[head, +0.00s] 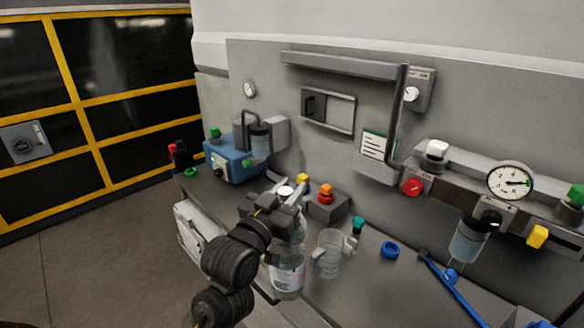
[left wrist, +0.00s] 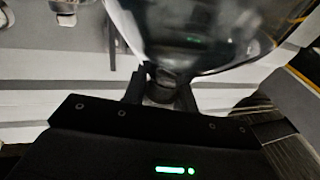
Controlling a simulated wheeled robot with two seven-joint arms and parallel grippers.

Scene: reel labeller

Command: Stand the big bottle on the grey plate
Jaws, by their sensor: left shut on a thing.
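The big bottle (head: 287,277) is clear with a pale label and hangs roughly upright at the front edge of the grey bench. My left gripper (head: 287,205) is shut on it near its top. In the left wrist view the bottle's clear body (left wrist: 190,35) fills the upper middle, and its dark neck (left wrist: 162,88) sits between the fingers. I cannot make out a separate grey plate; the arm and bottle hide part of the front edge. My right gripper is not in view.
A clear mug (head: 331,252) stands close right of the bottle. Behind are a grey box with a red button (head: 325,200) and a blue device (head: 235,158). A blue ring (head: 390,249) and a blue-handled tool (head: 455,290) lie to the right.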

